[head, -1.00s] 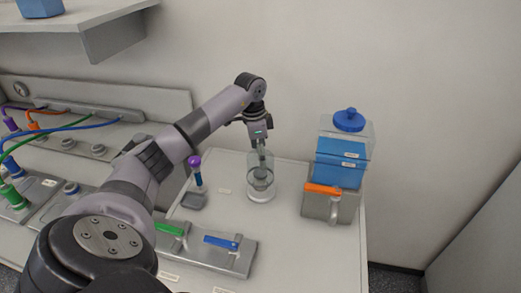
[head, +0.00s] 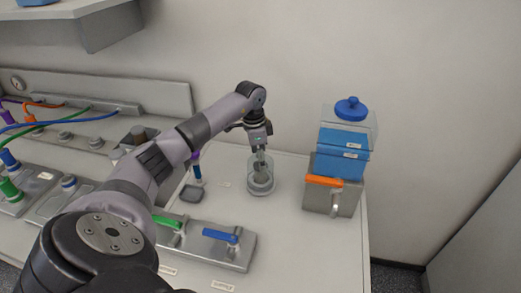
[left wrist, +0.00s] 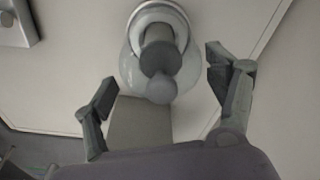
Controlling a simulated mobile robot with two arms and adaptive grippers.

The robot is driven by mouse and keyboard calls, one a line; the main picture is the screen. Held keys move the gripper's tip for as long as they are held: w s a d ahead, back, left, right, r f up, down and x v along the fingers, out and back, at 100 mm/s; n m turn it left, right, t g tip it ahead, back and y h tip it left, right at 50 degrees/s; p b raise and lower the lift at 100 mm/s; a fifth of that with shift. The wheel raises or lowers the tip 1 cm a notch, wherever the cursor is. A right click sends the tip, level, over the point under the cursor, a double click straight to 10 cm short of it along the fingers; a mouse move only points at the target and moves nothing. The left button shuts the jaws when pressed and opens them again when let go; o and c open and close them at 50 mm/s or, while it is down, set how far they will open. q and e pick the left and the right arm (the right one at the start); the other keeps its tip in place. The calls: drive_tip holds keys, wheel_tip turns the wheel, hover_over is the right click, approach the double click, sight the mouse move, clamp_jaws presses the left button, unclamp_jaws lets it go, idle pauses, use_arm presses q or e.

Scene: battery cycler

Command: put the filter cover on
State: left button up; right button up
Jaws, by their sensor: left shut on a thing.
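The clear, round filter cover (head: 250,173) is at the low, pale round filter base (head: 262,192) on the bench. A grey cylinder stands inside the clear wall. My left gripper (head: 261,160) points down from above, shut on the cover. In the left wrist view, the clear cover (left wrist: 131,72) and a grey round knob (left wrist: 161,90) lie between the widely spaced fingers (left wrist: 162,65). The pale base ring (left wrist: 160,10) shows behind. I cannot tell whether the cover is fully seated. My right gripper is not in view.
A purple-handled part (head: 196,168) stands close left. A panel (head: 225,256) with green and blue levers lies in front.

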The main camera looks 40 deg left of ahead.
use_arm(q)
drive_tip(key=shift+f+p, duration=0.15)
drive_tip(key=shift+p, duration=0.55)
idle(1.6)
idle(0.4)
drive_tip(key=o, duration=1.2)
drive_tip(key=shift+r+p, duration=3.2)
drive_tip(key=shift+r, duration=0.3)
clamp_jaws()
